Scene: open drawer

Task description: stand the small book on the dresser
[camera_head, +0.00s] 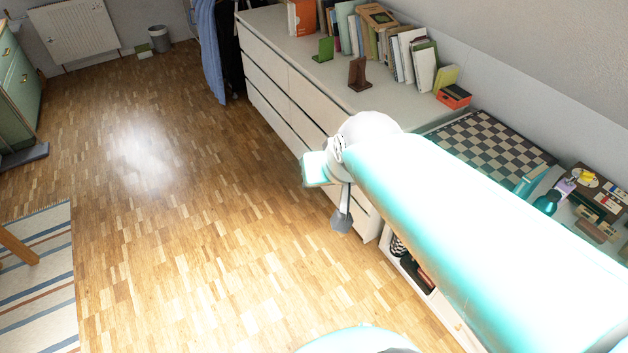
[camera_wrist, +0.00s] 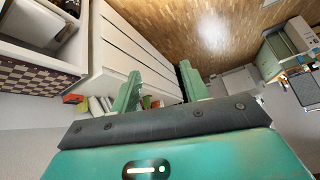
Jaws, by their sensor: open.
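The white dresser (camera_head: 310,45) stands along the wall, with several books on its top. A small yellow-green book (camera_head: 446,76) leans at the near end of the row, by an orange-and-black box (camera_head: 454,96). I cannot tell for sure whether it is the small book. In the wrist view, my gripper (camera_wrist: 160,86) is open and empty, its two green fingers apart. The dresser (camera_wrist: 128,45) shows beyond them, and the fingers partly hide the books. In the head view, my arm hides part of the dresser's near end.
A green bookend (camera_head: 323,49) and a brown bookend (camera_head: 358,74) stand on the dresser top. A checkered board (camera_head: 487,138) lies on a lower surface nearer me. Blue cloth (camera_head: 210,50) hangs beyond the dresser. The wood floor (camera_head: 170,220) left of the dresser is clear.

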